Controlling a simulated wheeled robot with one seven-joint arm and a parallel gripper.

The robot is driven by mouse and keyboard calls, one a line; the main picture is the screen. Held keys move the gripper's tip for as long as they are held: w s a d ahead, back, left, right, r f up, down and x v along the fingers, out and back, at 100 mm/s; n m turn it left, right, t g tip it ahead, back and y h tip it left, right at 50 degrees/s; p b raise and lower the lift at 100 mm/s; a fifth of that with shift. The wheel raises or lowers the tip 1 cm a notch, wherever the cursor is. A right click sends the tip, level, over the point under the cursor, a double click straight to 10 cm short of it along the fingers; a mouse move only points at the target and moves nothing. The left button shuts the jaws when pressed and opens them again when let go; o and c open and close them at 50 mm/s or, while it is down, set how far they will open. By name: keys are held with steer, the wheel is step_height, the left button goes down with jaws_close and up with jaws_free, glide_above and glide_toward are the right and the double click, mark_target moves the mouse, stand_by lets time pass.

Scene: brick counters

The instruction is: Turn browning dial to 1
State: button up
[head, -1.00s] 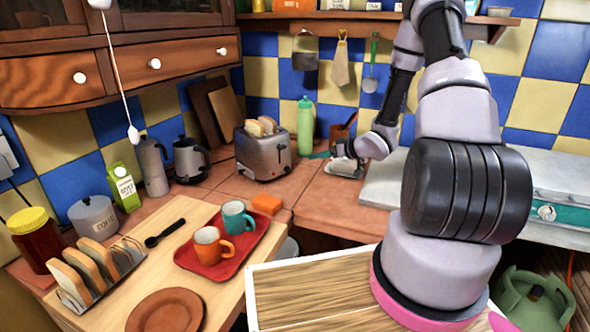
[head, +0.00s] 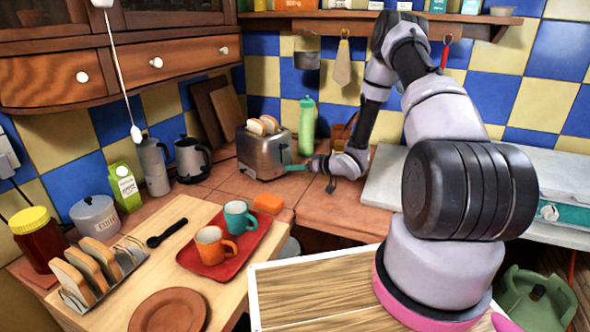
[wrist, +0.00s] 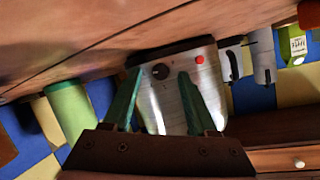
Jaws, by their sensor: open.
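The silver toaster (head: 258,157) stands on the tiled counter with two slices of bread in its top. In the wrist view the toaster's end face (wrist: 172,108) appears upside down. It carries a dark round browning dial (wrist: 160,72) and a red button (wrist: 200,60). My gripper (wrist: 158,76) is open, its green fingers on either side of the dial in this view. I cannot tell whether they touch it. In the head view my gripper (head: 292,167) is at the toaster's right end, and the dial is not visible there.
A green bottle (head: 307,125) stands just behind my gripper, and a brown pot (head: 341,136) stands behind my wrist. A kettle (head: 190,160) is left of the toaster. An orange block (head: 268,203) lies in front. The counter right of it is clear.

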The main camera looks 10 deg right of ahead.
steer(key=shift+w+a+f, duration=0.1)
steer(key=shift+w+a, duration=0.15)
jaws_close()
